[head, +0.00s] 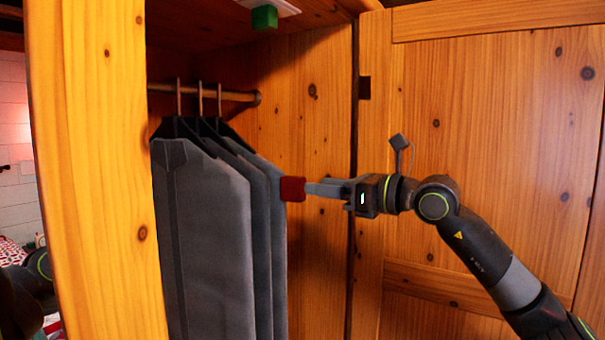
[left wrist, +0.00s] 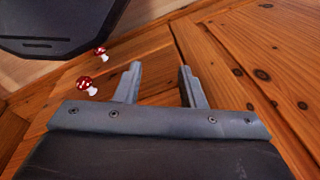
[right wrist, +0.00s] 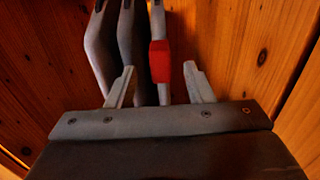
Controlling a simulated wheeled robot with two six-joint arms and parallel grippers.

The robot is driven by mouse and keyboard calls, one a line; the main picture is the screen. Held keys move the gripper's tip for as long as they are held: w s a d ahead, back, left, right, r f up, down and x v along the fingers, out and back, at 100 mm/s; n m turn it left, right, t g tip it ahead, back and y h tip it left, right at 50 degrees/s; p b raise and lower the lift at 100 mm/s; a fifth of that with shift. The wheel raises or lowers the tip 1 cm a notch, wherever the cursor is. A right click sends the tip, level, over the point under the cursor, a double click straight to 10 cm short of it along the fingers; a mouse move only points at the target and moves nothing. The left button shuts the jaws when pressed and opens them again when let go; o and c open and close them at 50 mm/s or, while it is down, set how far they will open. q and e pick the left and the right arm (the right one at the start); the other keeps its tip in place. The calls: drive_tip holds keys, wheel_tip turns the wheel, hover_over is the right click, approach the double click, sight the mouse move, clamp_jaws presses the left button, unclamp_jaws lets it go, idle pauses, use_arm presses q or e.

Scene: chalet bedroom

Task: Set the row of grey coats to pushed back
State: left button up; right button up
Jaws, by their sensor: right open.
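The row of grey coats (head: 205,235) hangs from black hangers on a rail inside the open wooden wardrobe. A red tab (head: 292,189) sticks out at the row's right side. My right gripper (head: 312,189) is level with the red tab, coming from the right. In the right wrist view the fingers (right wrist: 160,88) are spread, with the red tab (right wrist: 160,67) between their lines, slightly ahead of the tips; contact cannot be told. My left gripper (left wrist: 160,85) is open and empty in its wrist view, over wood planks. The coats' lower ends are cut off in the head view.
The wooden hanging rail (head: 225,94) runs above the coats. A green block (head: 264,17) sits at the wardrobe's top. The open door (head: 490,130) stands behind my right arm. A thick wooden post (head: 95,170) stands at left. Red-white mushrooms (left wrist: 86,86) show in the left wrist view.

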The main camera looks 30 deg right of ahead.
sight(302, 184)
drive_tip(key=p+x, duration=0.2)
drive_tip(key=x, duration=0.2)
drive_tip(key=shift+r, duration=0.2)
drive_tip(key=shift+w+a+f+p, duration=0.2)
drive_tip(key=shift+w+a+p, duration=0.2)
drive_tip(key=shift+w, duration=0.25)
clamp_jaws()
